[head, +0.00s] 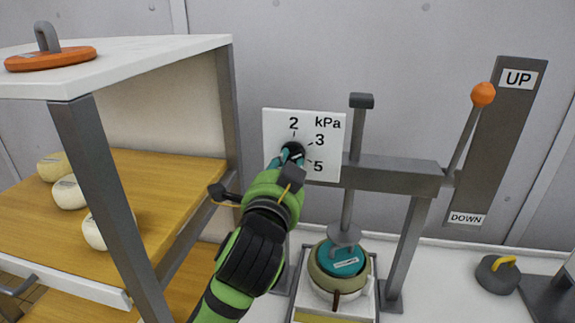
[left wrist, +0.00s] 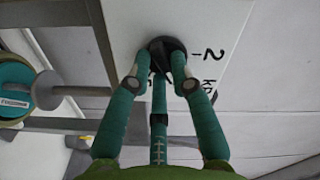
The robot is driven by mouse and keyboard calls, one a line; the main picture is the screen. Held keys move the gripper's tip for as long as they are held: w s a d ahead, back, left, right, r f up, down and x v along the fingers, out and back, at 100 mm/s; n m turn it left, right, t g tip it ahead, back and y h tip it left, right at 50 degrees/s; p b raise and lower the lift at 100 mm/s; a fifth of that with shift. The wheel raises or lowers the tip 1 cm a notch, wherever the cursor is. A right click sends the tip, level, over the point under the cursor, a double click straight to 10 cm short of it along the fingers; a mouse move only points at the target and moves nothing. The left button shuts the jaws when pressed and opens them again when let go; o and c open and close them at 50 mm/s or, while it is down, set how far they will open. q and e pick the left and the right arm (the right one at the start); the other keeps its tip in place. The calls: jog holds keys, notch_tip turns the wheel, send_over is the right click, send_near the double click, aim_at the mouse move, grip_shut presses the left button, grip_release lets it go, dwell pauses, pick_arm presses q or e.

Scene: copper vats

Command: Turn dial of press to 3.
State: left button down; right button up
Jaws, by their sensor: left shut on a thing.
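The press (head: 390,175) is a grey frame with a white dial plate on its left, marked "kPa", 2, 3 and 5. The black dial (head: 293,148) sits at the left of the plate's middle. My left gripper (head: 288,158), with teal fingers and a green body, is shut on the dial. In the left wrist view, the fingertips (left wrist: 164,75) close around the sides of the dial (left wrist: 167,44), near the printed 2. The fingers partly hide the dial, and I cannot tell which number it points to. My right gripper is not in view.
A lever with an orange knob (head: 483,94) stands raised beside the UP/DOWN plate (head: 505,125). A teal-topped round cheese mould (head: 341,262) stands under the press plunger. A shelf (head: 140,75) with several cheeses is at the left. A dark weight (head: 497,275) lies at right.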

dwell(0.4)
pick_arm(q)
jog(key=c, duration=1.1)
grip_release()
jog(key=s+a, duration=0.1)
jog(key=s, duration=0.6)
jog(key=shift+s+a, duration=0.2)
